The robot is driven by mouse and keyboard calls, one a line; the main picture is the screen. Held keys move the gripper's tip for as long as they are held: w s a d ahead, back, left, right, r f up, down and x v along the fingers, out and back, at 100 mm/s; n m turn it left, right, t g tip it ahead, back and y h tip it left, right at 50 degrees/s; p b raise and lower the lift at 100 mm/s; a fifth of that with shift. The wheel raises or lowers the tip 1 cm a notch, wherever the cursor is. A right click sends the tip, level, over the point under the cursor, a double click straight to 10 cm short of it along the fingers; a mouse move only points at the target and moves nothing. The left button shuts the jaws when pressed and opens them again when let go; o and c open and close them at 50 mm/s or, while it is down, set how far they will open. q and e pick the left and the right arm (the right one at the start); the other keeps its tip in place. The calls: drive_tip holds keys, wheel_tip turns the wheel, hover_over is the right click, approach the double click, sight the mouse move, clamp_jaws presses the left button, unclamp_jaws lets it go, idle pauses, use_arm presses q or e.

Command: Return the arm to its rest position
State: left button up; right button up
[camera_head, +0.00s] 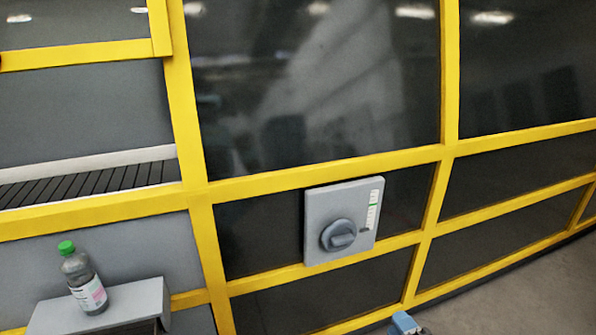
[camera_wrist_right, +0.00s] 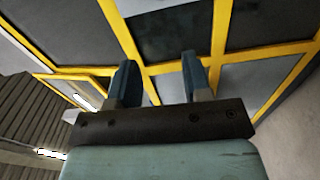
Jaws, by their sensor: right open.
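My right gripper (camera_wrist_right: 158,80) shows in the right wrist view with its two blue-grey fingers apart and nothing between them. Beyond the fingers are yellow frame bars and dark panels. In the head view only a small blue piece of my right gripper (camera_head: 405,324) shows at the bottom edge, right of the middle. It is below and to the right of the grey box with the rotary knob, apart from it. My left gripper is in neither view.
A machine front with yellow frame bars (camera_head: 330,173) and dark panels fills the head view. A grey switch box (camera_head: 318,205) carries a round knob (camera_head: 338,235). A bottle with a green cap (camera_head: 83,280) stands on a grey shelf (camera_head: 140,303) at the lower left. Bare floor (camera_head: 530,290) shows at the lower right.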

drive_tip(key=d+n+g, duration=0.1)
drive_tip(key=d+n, duration=0.2)
drive_tip(key=d, duration=0.7)
drive_tip(key=s+a+f+m+g+h, duration=0.1)
drive_tip(key=s+f+m+g+h, duration=0.15)
drive_tip(key=s+f+m, duration=0.45)
drive_tip(key=s+a+f+m+g+h, duration=0.15)
drive_tip(key=s+m+g, duration=0.25)
drive_tip(key=s+m, duration=0.75)
drive_tip(key=s+a+m+t+y, duration=0.1)
drive_tip(key=a+m+t, duration=0.15)
drive_tip(key=a, duration=0.95)
use_arm(q)
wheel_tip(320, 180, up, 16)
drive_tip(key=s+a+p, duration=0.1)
drive_tip(key=p, duration=2)
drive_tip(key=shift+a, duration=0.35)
use_arm(e)
wheel_tip(320, 180, up, 17)
drive_tip(key=s+d+g, duration=0.1)
drive_tip(key=shift+s+d, duration=0.25)
drive_tip(key=shift+d, duration=0.1)
